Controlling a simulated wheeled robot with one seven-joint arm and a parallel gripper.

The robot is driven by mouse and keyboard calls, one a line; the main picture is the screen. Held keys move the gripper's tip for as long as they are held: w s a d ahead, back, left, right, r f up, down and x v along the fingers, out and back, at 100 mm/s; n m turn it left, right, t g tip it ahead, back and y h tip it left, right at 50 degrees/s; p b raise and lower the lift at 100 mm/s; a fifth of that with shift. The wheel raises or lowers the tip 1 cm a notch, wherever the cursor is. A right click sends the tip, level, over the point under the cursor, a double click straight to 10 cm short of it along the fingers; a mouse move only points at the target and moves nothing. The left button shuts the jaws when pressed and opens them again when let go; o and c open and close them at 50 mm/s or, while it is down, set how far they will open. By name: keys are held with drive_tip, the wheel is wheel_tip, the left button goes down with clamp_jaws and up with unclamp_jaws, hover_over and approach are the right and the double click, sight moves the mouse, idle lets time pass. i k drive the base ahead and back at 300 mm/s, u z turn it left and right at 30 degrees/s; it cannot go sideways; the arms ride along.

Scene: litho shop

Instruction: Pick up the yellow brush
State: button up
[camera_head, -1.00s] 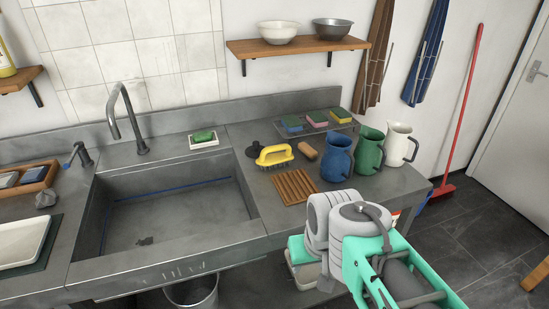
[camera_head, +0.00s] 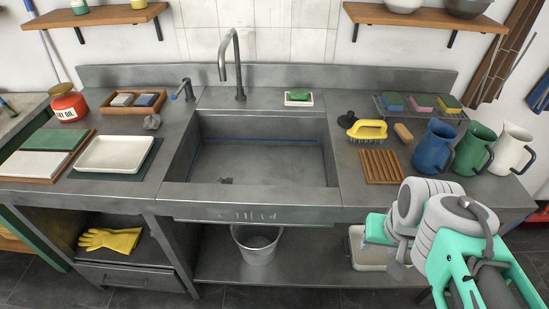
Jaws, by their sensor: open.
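The yellow brush (camera_head: 368,129) has a looped yellow handle and bristles underneath. It stands on the steel counter to the right of the sink, behind a slatted wooden rack and beside a black round knob-like thing.
The wooden rack (camera_head: 381,166), a brown block (camera_head: 403,132) and blue (camera_head: 434,148), green (camera_head: 473,150) and white (camera_head: 511,150) jugs stand near the brush. A sponge rack (camera_head: 420,113) lies behind. The empty sink (camera_head: 262,165) is left, with its tap (camera_head: 236,65) at the back.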

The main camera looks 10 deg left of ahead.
sight(356, 132)
drive_tip(key=u, duration=0.05)
drive_tip(key=k, duration=0.6)
drive_tip(key=z, duration=0.4)
drive_tip(key=i, duration=1.55)
drive_tip(key=u, duration=0.65)
